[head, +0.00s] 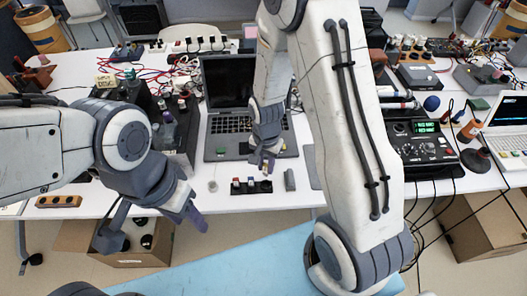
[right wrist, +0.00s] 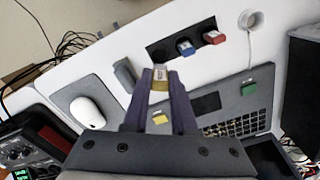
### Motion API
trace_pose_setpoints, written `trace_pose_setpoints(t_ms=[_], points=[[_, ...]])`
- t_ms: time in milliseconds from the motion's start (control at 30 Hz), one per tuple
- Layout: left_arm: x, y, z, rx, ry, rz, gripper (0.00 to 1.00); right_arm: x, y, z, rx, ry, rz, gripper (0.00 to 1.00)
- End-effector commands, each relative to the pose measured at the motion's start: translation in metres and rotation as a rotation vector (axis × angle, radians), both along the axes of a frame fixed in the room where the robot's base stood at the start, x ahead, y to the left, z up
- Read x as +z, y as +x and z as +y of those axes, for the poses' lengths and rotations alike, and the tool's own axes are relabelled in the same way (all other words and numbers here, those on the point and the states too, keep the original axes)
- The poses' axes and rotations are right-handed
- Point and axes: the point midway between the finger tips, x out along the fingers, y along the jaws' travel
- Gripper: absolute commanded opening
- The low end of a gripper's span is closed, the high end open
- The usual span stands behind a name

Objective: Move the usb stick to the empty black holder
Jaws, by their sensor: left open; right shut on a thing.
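The usb stick (right wrist: 159,78), pale with a yellow part, is between the purple fingers of my right gripper (right wrist: 160,82). In the head view my right gripper (head: 264,165) is just behind the black holder (head: 240,189), near the laptop's front edge. The black holder (right wrist: 162,50) holds a blue stick (right wrist: 185,47) and a red stick (right wrist: 214,37); its end nearest the gripper shows no stick. I cannot tell whether the held stick touches anything. My left gripper (head: 192,212) is open and empty over the table's front edge, left of the holder.
A laptop (head: 228,130) lies behind the holder. A grey block (head: 289,180) stands to its right and a small white round item (head: 212,186) to its left. The wrist view shows a white mouse (right wrist: 88,112) on a grey pad. An open cardboard box (head: 150,254) is below the table edge.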

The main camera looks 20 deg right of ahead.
Motion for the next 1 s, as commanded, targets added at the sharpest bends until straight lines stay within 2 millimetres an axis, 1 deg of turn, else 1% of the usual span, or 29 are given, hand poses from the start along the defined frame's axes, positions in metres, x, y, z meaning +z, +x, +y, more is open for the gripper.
trace_pose_setpoints(t_ms=[267, 633, 800, 1000], points=[[-0.008, 0.000, 0.000, 0.000, 0.000, 0.000, 0.50, -0.008, -0.002, -0.008, -0.014, 0.000, 0.000, 0.00], [-0.035, 0.000, 0.000, 0.000, 0.000, 0.000, 0.50, -0.035, -0.003, -0.010, -0.016, 0.000, 0.000, 0.00], [-0.038, 0.000, 0.000, 0.000, 0.000, 0.000, 0.50, -0.043, -0.003, -0.009, -0.015, 0.000, 0.001, 0.00], [-0.039, 0.000, 0.000, 0.000, 0.000, 0.000, 0.50, -0.045, -0.003, -0.008, -0.014, 0.000, 0.000, 0.00]])
